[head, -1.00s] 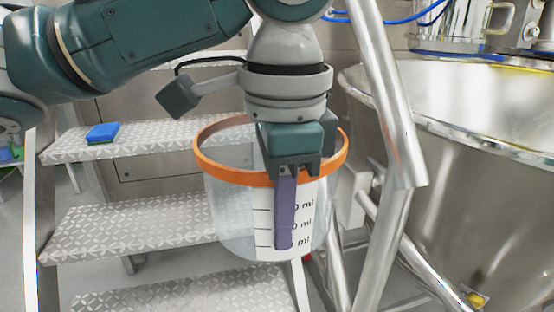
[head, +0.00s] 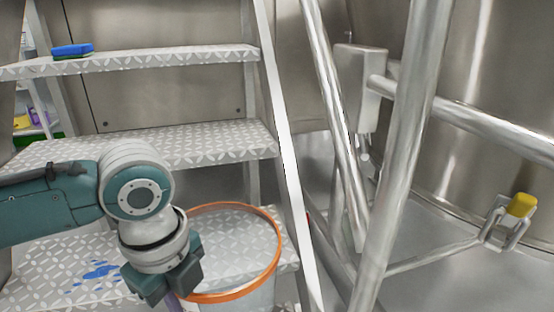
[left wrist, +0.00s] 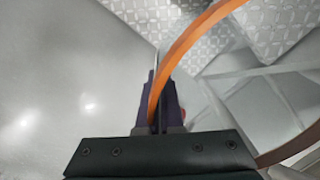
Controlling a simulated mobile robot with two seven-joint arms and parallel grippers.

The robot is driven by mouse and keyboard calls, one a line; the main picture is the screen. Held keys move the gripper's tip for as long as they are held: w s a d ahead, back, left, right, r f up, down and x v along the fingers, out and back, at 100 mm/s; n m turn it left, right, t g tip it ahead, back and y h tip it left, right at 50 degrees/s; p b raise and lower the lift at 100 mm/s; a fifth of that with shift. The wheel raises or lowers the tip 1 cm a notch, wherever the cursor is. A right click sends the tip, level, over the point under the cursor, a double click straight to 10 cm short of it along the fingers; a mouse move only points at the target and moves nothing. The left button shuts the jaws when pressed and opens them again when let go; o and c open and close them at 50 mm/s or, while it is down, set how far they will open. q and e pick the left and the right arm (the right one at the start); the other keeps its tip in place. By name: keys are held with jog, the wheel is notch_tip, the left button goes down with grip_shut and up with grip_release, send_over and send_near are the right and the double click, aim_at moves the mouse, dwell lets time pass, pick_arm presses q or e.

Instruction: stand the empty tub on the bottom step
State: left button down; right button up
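The clear tub with an orange rim (head: 240,291) is at the lower middle of the head view, upright as far as it shows. Its lower part is cut off by the frame edge. My left gripper (head: 176,302) is shut on the left side of its rim. In the left wrist view, the orange rim (left wrist: 185,42) passes between the purple fingers of the gripper (left wrist: 158,88). The bottom step (head: 45,265), a patterned metal tread, lies behind and left of the tub. I cannot tell whether the tub touches it. My right gripper is not in view.
Blue splashes (head: 98,270) mark the bottom step left of the tub. The middle step (head: 215,143) is bare; a blue sponge (head: 72,50) lies on the top step (head: 165,62). The stair's side rail (head: 285,150) and metal pipes (head: 400,160) stand close on the right.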

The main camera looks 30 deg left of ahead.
pick_arm(q)
notch_tip(320, 180, down, 27)
jog(key=b, duration=1.8)
jog(key=shift+r+b, duration=0.1)
jog(key=shift+b, duration=0.2)
jog(key=shift+r, duration=0.15)
jog(key=c, duration=1.1)
grip_release()
